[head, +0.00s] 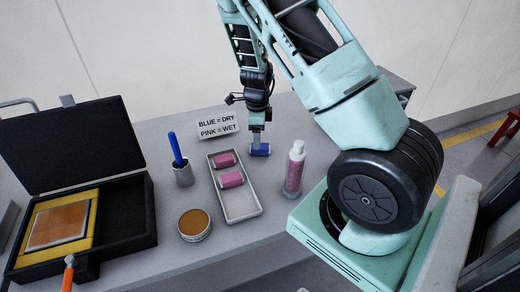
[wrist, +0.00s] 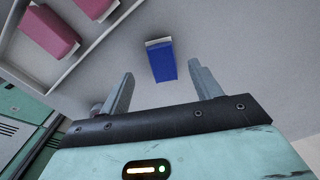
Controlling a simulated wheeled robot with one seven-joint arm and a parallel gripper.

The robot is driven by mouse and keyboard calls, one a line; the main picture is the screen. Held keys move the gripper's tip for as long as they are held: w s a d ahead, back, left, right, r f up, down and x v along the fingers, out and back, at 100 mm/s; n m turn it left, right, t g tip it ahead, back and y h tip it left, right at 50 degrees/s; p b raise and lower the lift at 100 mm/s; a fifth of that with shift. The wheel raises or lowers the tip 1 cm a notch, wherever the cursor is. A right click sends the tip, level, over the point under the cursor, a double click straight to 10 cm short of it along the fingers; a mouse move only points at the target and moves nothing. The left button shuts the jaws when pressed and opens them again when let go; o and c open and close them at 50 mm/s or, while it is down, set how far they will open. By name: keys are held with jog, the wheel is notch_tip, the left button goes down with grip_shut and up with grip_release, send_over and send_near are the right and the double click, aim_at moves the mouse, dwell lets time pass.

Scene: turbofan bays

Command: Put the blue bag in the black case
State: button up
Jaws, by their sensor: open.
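The blue bag (head: 260,150) is a small blue block with a pale end, lying on the grey table right of the white tray. In the wrist view the blue bag (wrist: 162,62) lies ahead of the gap between my fingers. My gripper (head: 256,143) is right at or above the bag in the head view, its lower part small and hard to make out. In the wrist view my gripper (wrist: 160,88) is open and empty, fingers wide apart. The black case (head: 126,215) stands open at the left, lid up, with a yellow-framed panel in its left part and an empty dark right part.
A white tray (head: 239,203) with two pink bags (head: 230,179) lies between bag and case. A cup with a blue pen (head: 183,174), a round tin (head: 194,224), a pink bottle (head: 294,168) and a sign (head: 218,124) stand nearby.

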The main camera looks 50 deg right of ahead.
jog(key=f, duration=0.3)
jog(key=f+p, duration=0.1)
jog(key=f, duration=0.1)
jog(key=shift+s+d+f, duration=0.1)
jog(key=shift+d, duration=0.2)
jog(key=c, duration=1.1)
jog(key=shift+c, duration=0.2)
notch_tip(320, 180, up, 10)
jog(key=shift+f+b, duration=0.2)
jog(key=shift+b, duration=0.15)
jog(key=shift+r, duration=0.25)
